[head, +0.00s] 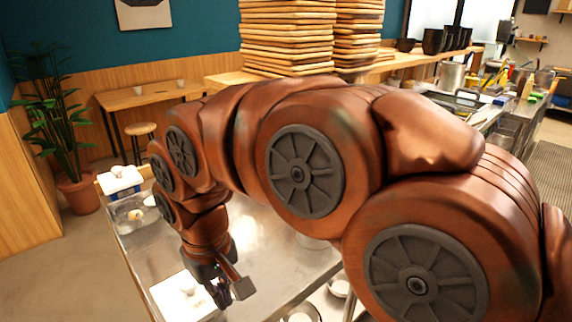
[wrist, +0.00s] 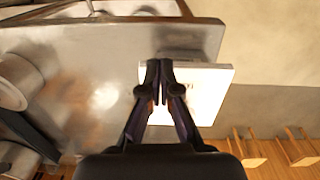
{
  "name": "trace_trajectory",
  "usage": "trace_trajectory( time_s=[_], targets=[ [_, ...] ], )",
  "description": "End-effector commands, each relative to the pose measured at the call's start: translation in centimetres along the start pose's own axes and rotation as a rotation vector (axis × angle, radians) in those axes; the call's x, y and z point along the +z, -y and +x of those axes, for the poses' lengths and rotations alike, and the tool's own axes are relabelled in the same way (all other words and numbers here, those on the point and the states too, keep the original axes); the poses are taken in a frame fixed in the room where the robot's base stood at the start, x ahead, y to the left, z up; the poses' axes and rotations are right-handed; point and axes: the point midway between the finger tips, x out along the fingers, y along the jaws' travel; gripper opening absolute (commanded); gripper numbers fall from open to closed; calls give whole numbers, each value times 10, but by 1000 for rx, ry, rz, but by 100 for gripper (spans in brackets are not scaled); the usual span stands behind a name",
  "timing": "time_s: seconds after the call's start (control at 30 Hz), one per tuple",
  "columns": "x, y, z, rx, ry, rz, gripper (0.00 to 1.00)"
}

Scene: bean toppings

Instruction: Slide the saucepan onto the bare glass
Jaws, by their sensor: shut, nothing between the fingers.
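My gripper (head: 231,293) points down over the steel counter, and its closed fingers (wrist: 160,84) show in the wrist view with nothing between them. They are above a flat white square slab (wrist: 206,88) with faint marks; I cannot tell whether it is the glass. A metal pan (wrist: 22,82) with a dark bar like a handle (wrist: 32,132) is at the left edge of the wrist view, cut off by the frame and apart from my gripper. I cannot tell for certain that it is the saucepan. My arm hides much of the counter in the head view.
A second metal vessel (wrist: 16,160) is at the wrist view's lower left. The steel counter (wrist: 100,50) is clear between the pan and the slab. A white box (head: 120,182) is at the counter's far left end. Tall wooden stacks (head: 288,35) stand behind my arm.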

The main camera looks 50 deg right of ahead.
Motion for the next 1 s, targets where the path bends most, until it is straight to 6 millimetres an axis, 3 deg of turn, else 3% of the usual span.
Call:
trace_trajectory(
  time_s=[0.2,0.5,0.77,0.9,1.0],
  targets=[
    [-63,-40,-41,16,-84,112,0],
    [-128,-121,-88,34,-184,339,0],
    [-157,-214,-116,52,-245,596,0],
    [-159,-258,-123,61,-264,726,0],
    [-157,-280,-124,69,-267,795,0]
  ],
)
